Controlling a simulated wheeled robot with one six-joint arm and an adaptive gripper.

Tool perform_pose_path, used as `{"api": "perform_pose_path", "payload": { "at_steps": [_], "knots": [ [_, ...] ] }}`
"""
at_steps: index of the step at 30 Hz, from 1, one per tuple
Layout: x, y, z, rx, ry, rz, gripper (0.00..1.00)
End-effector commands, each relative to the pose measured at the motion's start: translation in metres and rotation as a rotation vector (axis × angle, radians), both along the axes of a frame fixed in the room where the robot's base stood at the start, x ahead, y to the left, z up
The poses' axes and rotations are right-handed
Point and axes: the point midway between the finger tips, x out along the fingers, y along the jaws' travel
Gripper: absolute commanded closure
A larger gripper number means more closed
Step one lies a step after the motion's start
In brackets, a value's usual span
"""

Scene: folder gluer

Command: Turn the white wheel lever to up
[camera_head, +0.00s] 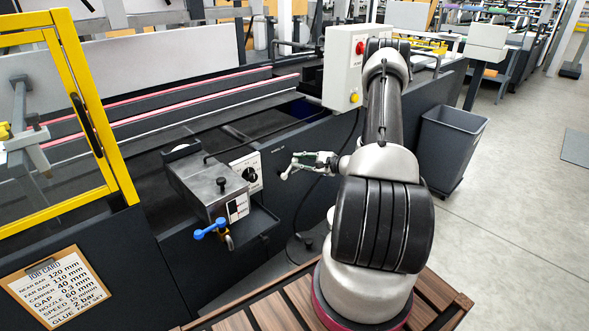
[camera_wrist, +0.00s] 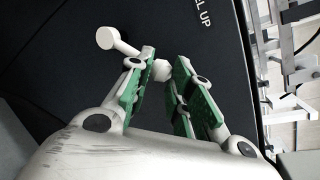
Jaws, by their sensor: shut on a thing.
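The white wheel lever (camera_head: 286,174) sits on the dark side panel of the machine, left of my gripper. Its round knob points to the lower left in the head view. In the wrist view the white lever (camera_wrist: 106,39) runs from its knob at upper left down to a white end between my fingertips. My gripper (camera_head: 308,159), with green finger pads, is shut on the lever; it also shows in the wrist view (camera_wrist: 163,78). The pads hide part of the lever.
A blue-handled valve (camera_head: 210,230) and a metal glue unit (camera_head: 208,183) stand left of the lever. A control box (camera_head: 345,68) with a red button is above. A grey bin (camera_head: 450,145) stands right of my arm. A job card (camera_head: 55,287) hangs at lower left.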

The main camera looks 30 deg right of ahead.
Motion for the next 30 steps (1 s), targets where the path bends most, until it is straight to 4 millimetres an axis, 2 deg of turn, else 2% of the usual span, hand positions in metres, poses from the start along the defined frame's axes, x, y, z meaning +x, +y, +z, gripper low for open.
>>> {"api": "perform_pose_path", "payload": {
  "at_steps": [13,21,30],
  "knots": [
    [-0.003,0.024,0.023,-0.411,-0.080,0.003,1.00],
    [-0.006,0.041,0.029,-0.637,-0.123,0.002,1.00],
    [-0.009,0.054,0.030,-0.809,-0.157,0.002,1.00]
  ]
}}
